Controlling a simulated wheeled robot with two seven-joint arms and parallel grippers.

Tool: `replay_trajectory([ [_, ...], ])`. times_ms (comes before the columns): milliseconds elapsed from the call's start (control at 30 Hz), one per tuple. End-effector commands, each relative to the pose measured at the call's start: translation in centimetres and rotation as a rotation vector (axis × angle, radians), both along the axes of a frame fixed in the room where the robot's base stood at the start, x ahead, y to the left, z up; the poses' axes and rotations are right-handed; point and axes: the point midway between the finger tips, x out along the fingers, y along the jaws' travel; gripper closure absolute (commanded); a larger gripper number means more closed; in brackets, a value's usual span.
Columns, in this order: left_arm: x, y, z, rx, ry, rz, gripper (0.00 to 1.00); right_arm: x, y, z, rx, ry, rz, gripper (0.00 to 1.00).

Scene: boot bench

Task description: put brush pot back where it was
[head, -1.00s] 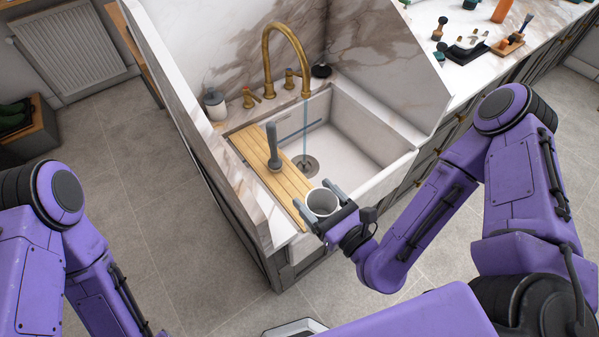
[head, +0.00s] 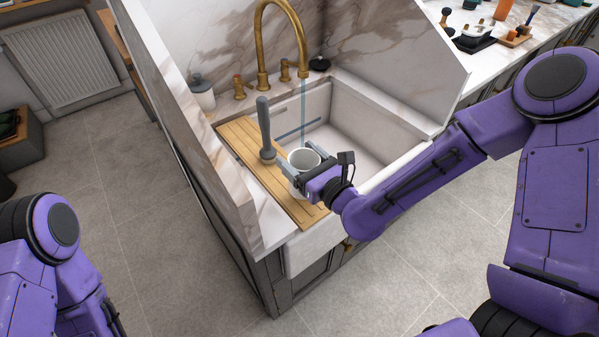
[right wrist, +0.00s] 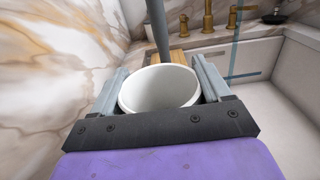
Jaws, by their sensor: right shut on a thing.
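The brush pot is a white, round, open cup (head: 304,160) at the near side of the sink. It also shows in the right wrist view (right wrist: 158,88), where its inside looks empty. My right gripper (head: 301,165) is shut on it, one finger on each side. The pot is upright at the near end of the slatted wooden board (head: 240,137); I cannot tell whether it touches the board. A grey brush (head: 264,130) stands upright on the board, just beyond the pot. My left gripper is out of view; only part of my left arm shows.
The white sink (head: 355,145) has a brass tap (head: 262,45) with a thin stream of water falling. A lidded jar (head: 202,92) stands on the left ledge. A marble panel (head: 165,100) rises along the left side. A black tray (head: 473,42) lies on the far right counter.

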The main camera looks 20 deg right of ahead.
Motion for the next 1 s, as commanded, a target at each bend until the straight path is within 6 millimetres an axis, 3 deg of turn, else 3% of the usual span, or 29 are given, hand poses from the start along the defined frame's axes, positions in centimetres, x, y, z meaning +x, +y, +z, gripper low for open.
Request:
replay_trajectory([
  [200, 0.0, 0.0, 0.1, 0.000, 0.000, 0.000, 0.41, 0.5, 0.0, -3.4, -0.002, 0.002, 0.002, 0.76],
  [533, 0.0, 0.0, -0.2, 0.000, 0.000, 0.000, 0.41, 0.5, 0.0, -3.9, 0.001, -0.001, 0.000, 0.76],
  [567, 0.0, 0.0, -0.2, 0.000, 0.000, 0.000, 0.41, 0.5, 0.0, -4.0, 0.001, 0.000, 0.000, 0.20],
  [633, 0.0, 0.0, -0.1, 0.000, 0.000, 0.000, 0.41, 0.4, 0.0, -3.9, 0.000, 0.000, 0.001, 0.00],
  [900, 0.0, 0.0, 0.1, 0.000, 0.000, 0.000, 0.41, 0.3, -0.1, -3.6, 0.000, 0.001, 0.000, 0.00],
  [1000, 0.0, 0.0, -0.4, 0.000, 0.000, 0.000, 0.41, -1.1, -0.7, -3.9, 0.001, 0.001, -0.001, 0.00],
])
